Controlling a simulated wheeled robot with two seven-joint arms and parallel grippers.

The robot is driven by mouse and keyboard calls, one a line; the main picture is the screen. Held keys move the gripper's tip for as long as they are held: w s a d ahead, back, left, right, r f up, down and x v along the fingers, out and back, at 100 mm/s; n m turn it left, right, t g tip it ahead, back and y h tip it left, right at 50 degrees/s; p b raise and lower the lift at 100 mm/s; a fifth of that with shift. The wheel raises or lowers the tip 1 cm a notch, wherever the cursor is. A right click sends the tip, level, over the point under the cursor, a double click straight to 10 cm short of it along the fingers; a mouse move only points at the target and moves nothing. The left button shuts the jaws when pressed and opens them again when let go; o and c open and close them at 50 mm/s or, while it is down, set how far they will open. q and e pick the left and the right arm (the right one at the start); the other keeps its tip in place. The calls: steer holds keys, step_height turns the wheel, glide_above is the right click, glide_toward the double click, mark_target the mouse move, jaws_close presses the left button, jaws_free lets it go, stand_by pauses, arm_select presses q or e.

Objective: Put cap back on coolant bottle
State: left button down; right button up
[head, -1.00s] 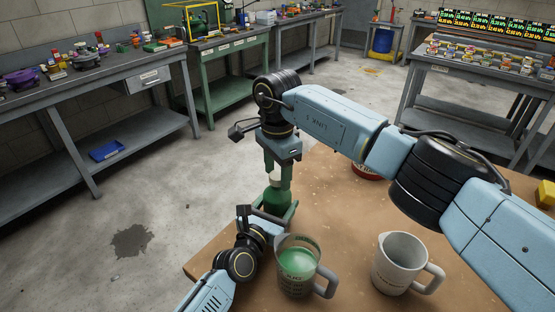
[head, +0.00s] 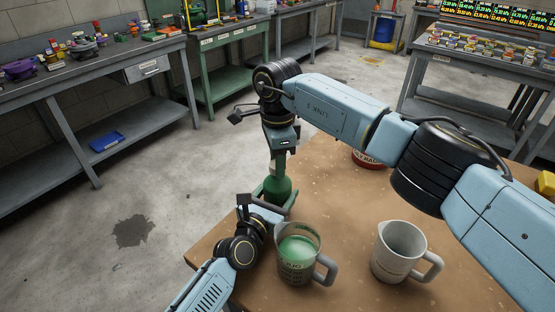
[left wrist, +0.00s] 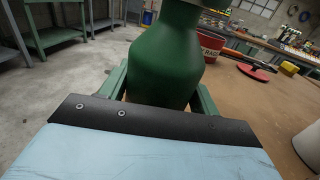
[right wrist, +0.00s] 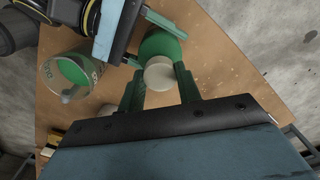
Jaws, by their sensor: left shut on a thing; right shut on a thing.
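The green coolant bottle (head: 280,190) stands upright near the left edge of the brown table. My left gripper (head: 273,199) is shut around its body, as the left wrist view shows with a finger on each side of the bottle (left wrist: 165,62). My right gripper (head: 278,168) points down directly over the bottle's top. In the right wrist view it is shut on the whitish round cap (right wrist: 158,74), which lines up over the bottle (right wrist: 163,45). The cap is hidden in the head view. I cannot tell whether the cap touches the neck.
A clear measuring jug (head: 297,264) with green liquid stands just in front of the bottle, close to my left arm. A grey-white jug (head: 398,254) stands to its right. A red container (head: 366,159) is behind my right arm. The table's middle is mostly clear.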

steer(key=m, duration=0.5)
steer(key=shift+m, duration=0.4)
steer(key=m, duration=1)
steer(key=shift+m, duration=0.3)
steer(key=m, duration=0.4)
steer(key=shift+m, duration=0.3)
steer(key=o, duration=1.1)
steer(key=shift+c, duration=0.2)
steer(key=shift+r, duration=0.1)
step_height(320, 180, up, 4)
steer(key=shift+r, duration=0.15)
